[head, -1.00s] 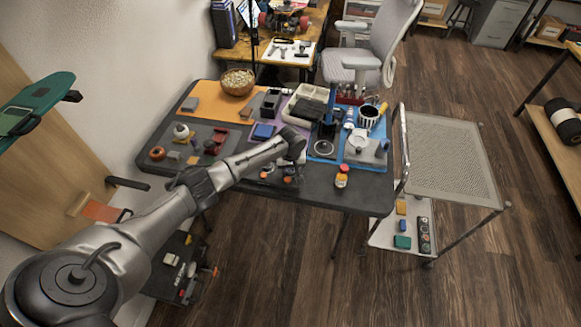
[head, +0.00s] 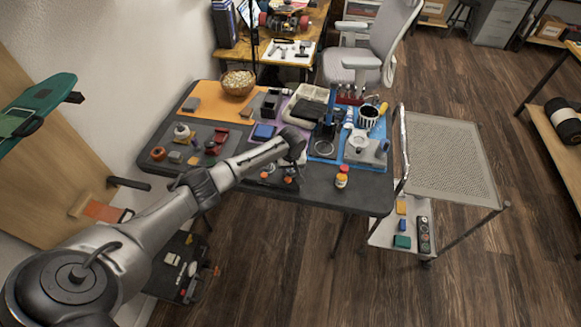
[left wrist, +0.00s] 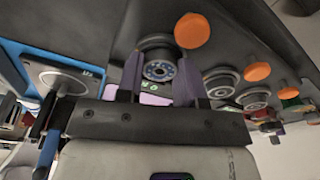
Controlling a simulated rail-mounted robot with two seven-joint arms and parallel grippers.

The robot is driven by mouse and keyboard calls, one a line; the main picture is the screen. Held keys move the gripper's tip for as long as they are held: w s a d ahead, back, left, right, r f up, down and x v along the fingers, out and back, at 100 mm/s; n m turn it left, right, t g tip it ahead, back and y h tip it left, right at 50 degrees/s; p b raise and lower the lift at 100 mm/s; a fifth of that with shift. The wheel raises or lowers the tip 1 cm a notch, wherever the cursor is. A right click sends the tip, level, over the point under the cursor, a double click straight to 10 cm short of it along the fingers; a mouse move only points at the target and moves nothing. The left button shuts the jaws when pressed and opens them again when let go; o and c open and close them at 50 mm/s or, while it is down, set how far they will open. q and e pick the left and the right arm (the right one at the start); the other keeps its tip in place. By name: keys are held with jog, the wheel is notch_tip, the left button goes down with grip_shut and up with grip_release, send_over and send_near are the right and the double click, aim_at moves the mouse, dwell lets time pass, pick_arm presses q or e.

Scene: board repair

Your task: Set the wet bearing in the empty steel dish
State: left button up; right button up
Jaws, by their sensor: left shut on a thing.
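Two more round metal pieces, one nearer (left wrist: 220,82) and one farther (left wrist: 256,98), stand beside the gripper, near orange discs (left wrist: 192,31). I cannot tell which is the empty steel dish. In the head view my left gripper (head: 292,150) is over the table's front part, its fingertips mostly hidden. My right gripper is not in view.
The black table (head: 325,195) is crowded behind the gripper, with a blue mat (head: 366,163) carrying tools and a dark cup (head: 368,116). A wire-topped cart (head: 450,160) stands to the right.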

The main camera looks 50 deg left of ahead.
pick_arm(q)
jog(key=shift+s+f, duration=0.2)
jog(key=shift+f, duration=0.2)
jog(key=o, duration=1)
jog(key=shift+w, duration=0.2)
jog(key=shift+c, duration=0.2)
jog(key=shift+o, duration=0.2)
jog(key=shift+a, duration=0.1)
jog(key=shift+s, duration=0.25)
jog(key=shift+w+r, duration=0.2)
jog(key=o, duration=0.4)
jog(key=shift+r, duration=0.15)
